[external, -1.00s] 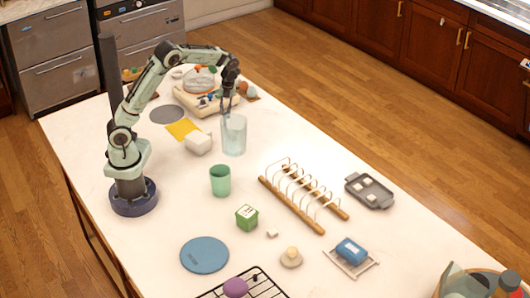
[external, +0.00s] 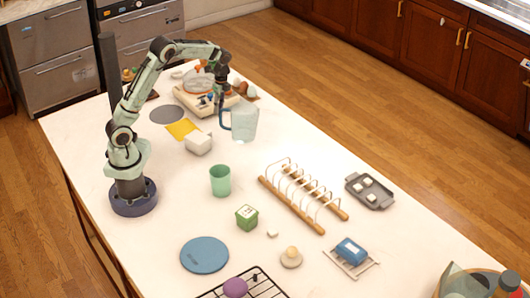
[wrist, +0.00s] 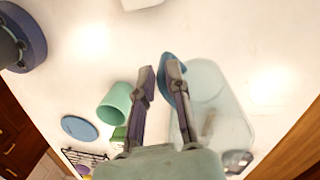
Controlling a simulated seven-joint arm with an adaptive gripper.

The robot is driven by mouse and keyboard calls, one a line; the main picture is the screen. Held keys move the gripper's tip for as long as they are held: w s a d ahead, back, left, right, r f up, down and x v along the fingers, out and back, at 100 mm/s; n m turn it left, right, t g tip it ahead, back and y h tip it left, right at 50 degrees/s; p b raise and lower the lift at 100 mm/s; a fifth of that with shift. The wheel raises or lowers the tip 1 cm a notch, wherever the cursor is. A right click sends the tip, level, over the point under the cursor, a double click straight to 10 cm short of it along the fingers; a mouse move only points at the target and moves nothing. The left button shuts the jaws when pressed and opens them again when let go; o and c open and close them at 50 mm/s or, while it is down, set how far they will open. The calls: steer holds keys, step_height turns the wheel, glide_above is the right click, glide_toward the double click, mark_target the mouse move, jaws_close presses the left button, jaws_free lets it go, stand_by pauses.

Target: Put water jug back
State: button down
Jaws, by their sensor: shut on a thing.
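The water jug (external: 245,122) is clear and pale with a blue handle (external: 225,119) on its left side in the external view. My gripper (external: 222,104) is at the handle, with its fingers pointing down. In the wrist view the jug (wrist: 222,105) is to the right of my gripper (wrist: 161,70), and the blue handle (wrist: 168,62) lies between the fingertips. The fingers are shut on the handle. The jug looks roughly upright; whether its base is clear of the table is hard to tell.
A green cup (external: 220,180), a rack (external: 303,196) and a blue disc (external: 204,255) are nearer.

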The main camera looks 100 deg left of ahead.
steer(key=w+a+f, duration=0.2)
steer(key=a+f, duration=0.1)
steer(key=f, duration=0.5)
steer(key=shift+w+a+f, duration=0.15)
steer(key=shift+w+f, duration=0.05)
steer(key=shift+w, duration=0.2)
steer(key=c, duration=1.1)
jaws_free()
steer(key=shift+f, duration=0.1)
